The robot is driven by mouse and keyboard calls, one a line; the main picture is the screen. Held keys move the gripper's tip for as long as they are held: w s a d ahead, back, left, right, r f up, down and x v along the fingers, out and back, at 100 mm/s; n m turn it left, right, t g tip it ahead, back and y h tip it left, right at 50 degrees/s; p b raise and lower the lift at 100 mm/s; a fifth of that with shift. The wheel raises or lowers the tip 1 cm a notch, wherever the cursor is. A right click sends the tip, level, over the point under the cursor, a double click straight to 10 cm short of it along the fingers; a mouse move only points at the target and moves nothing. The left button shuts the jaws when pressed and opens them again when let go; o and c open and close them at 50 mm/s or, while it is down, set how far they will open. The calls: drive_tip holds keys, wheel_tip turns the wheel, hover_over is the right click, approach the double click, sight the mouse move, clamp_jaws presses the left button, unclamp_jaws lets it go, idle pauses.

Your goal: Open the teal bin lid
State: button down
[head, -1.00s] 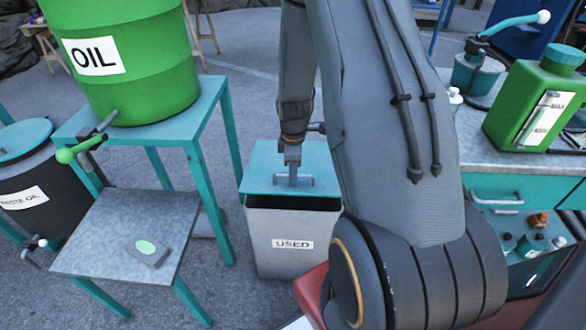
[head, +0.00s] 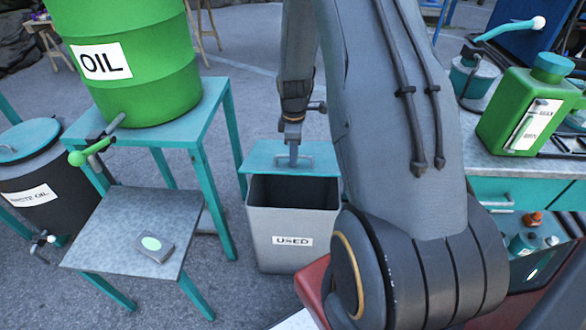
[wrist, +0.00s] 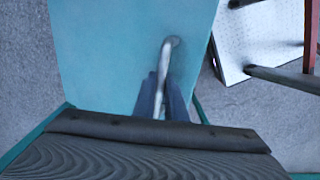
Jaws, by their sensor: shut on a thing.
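The teal bin lid (head: 262,154) is tilted up at the back of the grey bin marked USED (head: 290,226). The bin's dark opening shows in front of the lid. My gripper (head: 293,164) is shut on the lid's handle (head: 310,160), a grey metal bar. In the wrist view the teal lid (wrist: 120,50) fills the upper middle, and the handle (wrist: 165,65) runs down between the fingers of my gripper (wrist: 160,100). The lower part of the handle is hidden by the fingers and the gripper body.
A green OIL drum (head: 145,80) stands on a teal stand at the left, with a low metal shelf (head: 110,215) beside the bin. A dark waste oil drum (head: 35,185) is at far left. A workbench (head: 490,160) with a green can (head: 520,115) stands at the right.

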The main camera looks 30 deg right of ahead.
drive_tip(key=shift+w+d+r+p, duration=0.3)
drive_tip(key=shift+w+r, duration=0.15)
drive_tip(key=shift+r, duration=0.25)
drive_tip(key=shift+w+d+r+p, duration=0.3)
drive_tip(key=shift+w+r, duration=0.2)
drive_tip(key=shift+r, duration=0.2)
drive_tip(key=shift+w+d+r+p, duration=0.25)
drive_tip(key=shift+w+d+r, duration=0.15)
drive_tip(key=shift+r, duration=0.3)
drive_tip(key=w+d+r+b, duration=0.5)
drive_tip(key=w+d+b, duration=0.1)
drive_tip(key=w, duration=0.5)
drive_tip(key=w+d+r+b, duration=0.6)
drive_tip(key=w+d, duration=0.3)
drive_tip(key=w, duration=0.3)
drive_tip(key=shift+w+d, duration=0.15)
drive_tip(key=shift+d, duration=0.1)
idle(1.0)
